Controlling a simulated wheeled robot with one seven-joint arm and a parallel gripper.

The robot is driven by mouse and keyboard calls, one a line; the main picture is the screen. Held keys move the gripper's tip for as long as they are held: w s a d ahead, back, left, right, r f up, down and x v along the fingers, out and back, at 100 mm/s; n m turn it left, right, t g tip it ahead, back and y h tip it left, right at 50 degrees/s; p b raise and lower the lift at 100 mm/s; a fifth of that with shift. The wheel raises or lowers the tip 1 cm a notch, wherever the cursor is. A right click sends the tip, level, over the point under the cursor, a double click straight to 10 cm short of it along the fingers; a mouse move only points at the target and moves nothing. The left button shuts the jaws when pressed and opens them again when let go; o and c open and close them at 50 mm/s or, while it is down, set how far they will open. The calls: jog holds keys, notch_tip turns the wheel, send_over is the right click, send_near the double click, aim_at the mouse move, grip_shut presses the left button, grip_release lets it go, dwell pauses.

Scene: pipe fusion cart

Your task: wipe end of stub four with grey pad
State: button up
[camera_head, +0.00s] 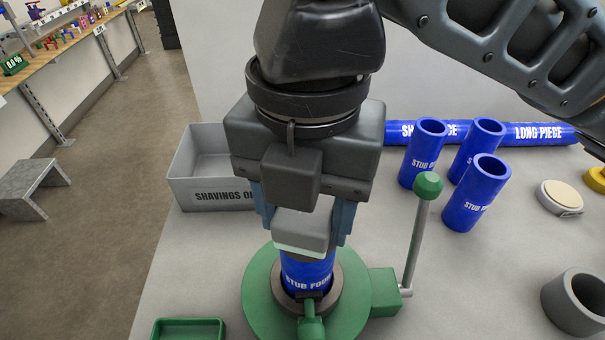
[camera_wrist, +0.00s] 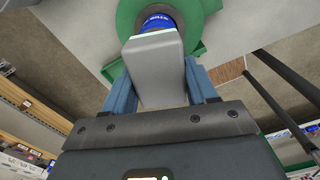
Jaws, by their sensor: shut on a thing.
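Stub four (camera_head: 307,272) is a blue tube standing upright in a green clamp (camera_head: 262,298) with a grey ring around it. My gripper (camera_head: 303,225) points down over it, shut on the grey pad (camera_head: 301,232). The pad is a grey block with a pale lower edge, at the top end of stub four; it looks to be touching, and it hides most of that end. In the wrist view the grey pad (camera_wrist: 155,70) sits between the blue fingers, with stub four (camera_wrist: 158,20) beyond it.
A grey shavings bin (camera_head: 210,197) stands at left, a green tray (camera_head: 188,330) at the front. The clamp's lever with green knob (camera_head: 428,185) rises at right. Several blue stubs (camera_head: 476,193) stand behind it, before the long piece (camera_head: 540,133). A grey ring (camera_head: 575,300) is at front right.

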jog(key=shift+r+p, duration=1.6)
jog(key=shift+r, duration=1.7)
jog(key=d, duration=0.8)
jog(key=shift+s, duration=0.15)
jog(key=a, duration=0.2)
jog(key=a+f+b, duration=0.1)
jog(key=a, duration=0.2)
jog(key=a+b, duration=0.1)
jog(key=a, duration=0.2)
jog(key=shift+w+f, duration=0.2)
jog(key=shift+f+b, duration=2.5)
